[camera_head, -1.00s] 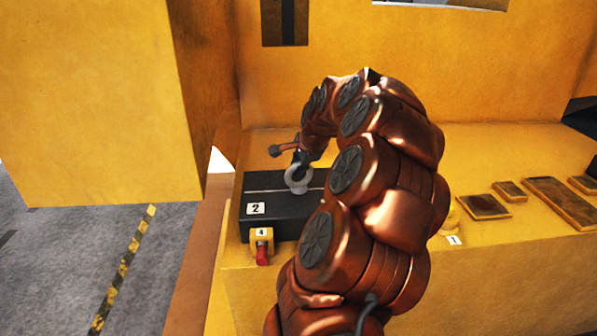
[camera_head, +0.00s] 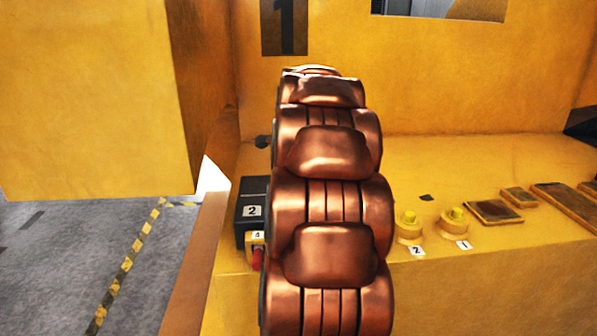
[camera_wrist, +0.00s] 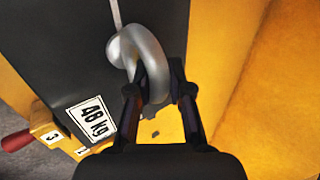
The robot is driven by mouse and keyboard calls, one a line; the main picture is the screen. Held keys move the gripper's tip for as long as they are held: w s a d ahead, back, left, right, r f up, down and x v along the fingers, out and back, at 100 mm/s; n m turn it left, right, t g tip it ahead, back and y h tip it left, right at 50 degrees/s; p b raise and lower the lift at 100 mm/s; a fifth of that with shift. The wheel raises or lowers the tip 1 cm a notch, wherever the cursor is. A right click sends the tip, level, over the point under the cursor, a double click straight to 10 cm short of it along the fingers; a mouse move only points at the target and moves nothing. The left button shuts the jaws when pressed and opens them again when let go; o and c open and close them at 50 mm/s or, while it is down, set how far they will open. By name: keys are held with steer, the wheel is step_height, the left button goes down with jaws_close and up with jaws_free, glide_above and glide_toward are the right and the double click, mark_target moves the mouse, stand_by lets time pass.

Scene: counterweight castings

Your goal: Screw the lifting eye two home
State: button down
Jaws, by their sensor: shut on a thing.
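The lifting eye, a pale grey ring (camera_wrist: 146,62), is in the wrist view at the top of the dark casting (camera_wrist: 70,58), beside a thin light line on it. The casting bears a "48 kg" label. My gripper (camera_wrist: 160,80) is shut on the eye's ring, with one finger against or through it. Whether the eye's shank is seated in the casting is hidden. In the head view the casting (camera_head: 242,192), labelled 2, shows only at its left end. My arm hides the rest of it, the eye and my gripper.
A yellow block with a red knob (camera_wrist: 17,141) is at the casting's front left. Two round yellow fittings labelled 2 (camera_head: 408,228) and 1 (camera_head: 455,223) stand right of my arm. Flat rusty plates (camera_head: 495,212) lie farther right. A yellow wall closes the back.

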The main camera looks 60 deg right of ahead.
steer(key=shift+r, duration=0.1)
steer(key=c, duration=1.1)
jaws_free()
steer(key=shift+w, duration=0.1)
steer(key=shift+o, duration=0.2)
steer(key=v, duration=1.2)
